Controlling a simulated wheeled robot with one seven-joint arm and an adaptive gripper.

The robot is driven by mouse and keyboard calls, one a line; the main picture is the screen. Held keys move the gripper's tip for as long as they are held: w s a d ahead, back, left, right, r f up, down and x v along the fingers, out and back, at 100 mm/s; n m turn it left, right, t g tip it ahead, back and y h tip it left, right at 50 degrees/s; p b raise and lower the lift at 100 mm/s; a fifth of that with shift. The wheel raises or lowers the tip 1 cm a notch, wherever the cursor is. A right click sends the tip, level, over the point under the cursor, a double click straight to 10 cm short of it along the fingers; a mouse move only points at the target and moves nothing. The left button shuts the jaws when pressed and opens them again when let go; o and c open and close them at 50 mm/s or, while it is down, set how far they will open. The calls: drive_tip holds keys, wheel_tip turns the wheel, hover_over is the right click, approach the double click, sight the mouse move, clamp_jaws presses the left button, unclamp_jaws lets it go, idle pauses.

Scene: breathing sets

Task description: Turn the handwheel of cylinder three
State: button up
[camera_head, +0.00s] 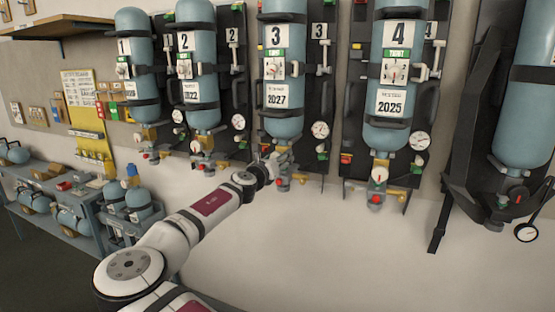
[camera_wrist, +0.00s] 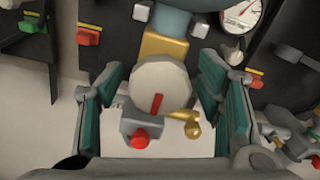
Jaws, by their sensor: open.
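Cylinder three (camera_head: 283,75) is a blue cylinder marked 3 and 2027, hanging upside down on a black backplate on the wall. Its handwheel is hidden behind my gripper in the head view. In the wrist view the handwheel (camera_wrist: 160,85) is a round pale knob with a red mark, below the brass neck (camera_wrist: 164,45). My gripper (camera_head: 275,165) is at the bottom of cylinder three. In the wrist view my gripper (camera_wrist: 157,100) is open, with one teal-padded finger on each side of the handwheel and a gap to it on both sides.
A red knob (camera_wrist: 140,138) and a brass outlet (camera_wrist: 190,123) sit just below the handwheel. A gauge (camera_wrist: 242,15) is at upper right. Cylinder two (camera_head: 199,65) and cylinder four (camera_head: 392,75) hang on either side. The wall below is bare.

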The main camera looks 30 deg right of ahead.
drive_tip(key=c, duration=1.2)
drive_tip(key=shift+m, duration=0.4)
